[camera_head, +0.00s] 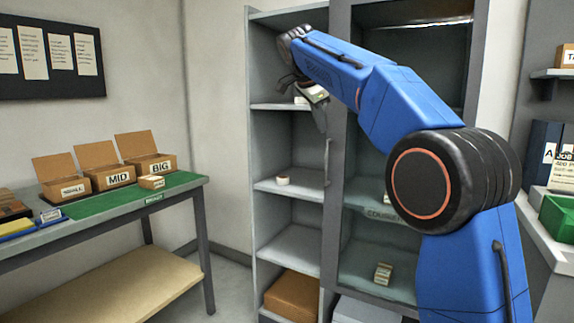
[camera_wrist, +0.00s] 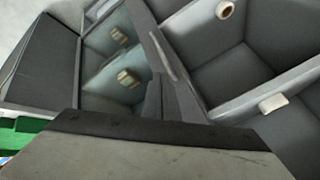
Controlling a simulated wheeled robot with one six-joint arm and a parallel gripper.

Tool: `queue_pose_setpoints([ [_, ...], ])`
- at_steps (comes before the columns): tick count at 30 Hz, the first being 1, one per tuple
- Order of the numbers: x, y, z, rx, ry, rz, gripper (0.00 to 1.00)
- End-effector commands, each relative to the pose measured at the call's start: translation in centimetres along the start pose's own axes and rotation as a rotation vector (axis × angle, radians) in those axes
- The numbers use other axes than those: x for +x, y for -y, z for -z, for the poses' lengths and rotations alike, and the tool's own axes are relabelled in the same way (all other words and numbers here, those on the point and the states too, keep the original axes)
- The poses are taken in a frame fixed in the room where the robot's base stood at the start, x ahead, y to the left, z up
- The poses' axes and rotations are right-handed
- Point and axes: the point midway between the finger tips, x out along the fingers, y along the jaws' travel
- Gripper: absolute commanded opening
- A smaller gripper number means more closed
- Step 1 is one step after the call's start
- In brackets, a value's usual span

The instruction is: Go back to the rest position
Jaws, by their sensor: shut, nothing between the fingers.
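My gripper (camera_head: 321,128) hangs from my blue arm, fingers pointing down, in front of the tall grey cabinet (camera_head: 256,150). It is near the upper shelf of the open left column, beside the upright between the two columns. The fingers are together with nothing between them. In the wrist view my gripper (camera_wrist: 172,95) shows as dark fingers beyond the pale wrist body, with shelves on both sides. My arm is stretched out and covers part of the cabinet's right column.
A small roll (camera_head: 283,180) sits on the shelf below. A small box (camera_head: 383,273) is in the right column. A table (camera_head: 200,183) with open cartons stands left; floor between is clear.

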Motion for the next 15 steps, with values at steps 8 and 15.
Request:
queue_pose_setpoints([
  [8,-0.1,-8.4,2.1,-0.242,0.062,-0.002,0.0],
  [15,0.6,-16.9,2.4,-0.451,0.12,0.01,0.0],
])
